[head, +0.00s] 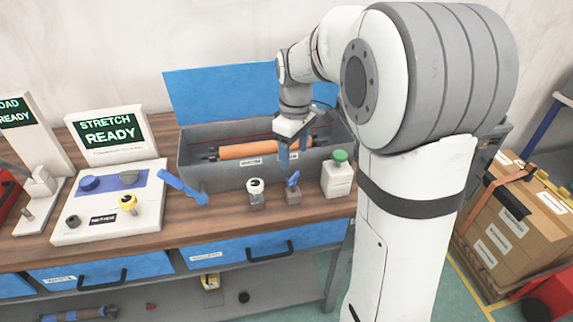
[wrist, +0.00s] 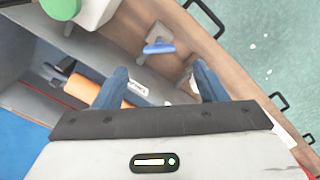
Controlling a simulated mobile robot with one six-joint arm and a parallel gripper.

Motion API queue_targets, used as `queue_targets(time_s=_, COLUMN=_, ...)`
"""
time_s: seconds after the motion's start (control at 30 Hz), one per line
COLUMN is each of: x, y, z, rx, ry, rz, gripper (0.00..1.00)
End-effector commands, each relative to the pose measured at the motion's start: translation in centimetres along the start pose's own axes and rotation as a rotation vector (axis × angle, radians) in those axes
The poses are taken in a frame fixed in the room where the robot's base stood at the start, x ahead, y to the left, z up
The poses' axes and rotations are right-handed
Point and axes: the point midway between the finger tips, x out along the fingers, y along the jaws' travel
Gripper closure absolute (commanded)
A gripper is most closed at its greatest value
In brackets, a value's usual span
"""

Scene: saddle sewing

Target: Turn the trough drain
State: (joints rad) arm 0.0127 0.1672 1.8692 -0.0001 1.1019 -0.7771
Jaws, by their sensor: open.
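A grey trough (head: 200,160) with an orange roller (head: 252,150) inside sits on the wooden bench, its blue lid (head: 210,95) raised at the back. A small blue handle (head: 293,178) on a grey base stands in front of the trough; it looks like the drain tap. The blue handle also shows in the wrist view (wrist: 158,47), just beyond and between my fingertips. My gripper (head: 289,158) points down above the trough's front edge. It is open with two blue fingers (wrist: 161,72) apart and nothing between them. No contact with the handle shows.
A white-topped knob (head: 256,187) stands left of the blue handle, and a white bottle with green cap (head: 338,178) right of it. A white control panel (head: 105,205) is further left.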

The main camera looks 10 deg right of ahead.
Motion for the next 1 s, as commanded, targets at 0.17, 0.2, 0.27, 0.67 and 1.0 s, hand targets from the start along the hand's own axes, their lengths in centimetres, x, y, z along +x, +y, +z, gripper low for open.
queue_targets(time_s=0.17, x=1.8, y=0.2, z=-0.2, rx=-0.016, ry=-0.006, rz=-0.006, gripper=0.35)
queue_targets(time_s=0.2, x=2.4, y=0.2, z=-0.2, rx=-0.015, ry=-0.005, rz=-0.005, gripper=0.35)
queue_targets(time_s=0.27, x=3.5, y=0.1, z=-0.2, rx=-0.015, ry=-0.006, rz=-0.006, gripper=0.35)
queue_targets(time_s=0.67, x=7.8, y=0.1, z=-0.2, rx=-0.014, ry=-0.002, rz=-0.003, gripper=0.35)
queue_targets(time_s=1.0, x=7.9, y=0.1, z=-0.3, rx=-0.014, ry=-0.002, rz=-0.002, gripper=0.42)
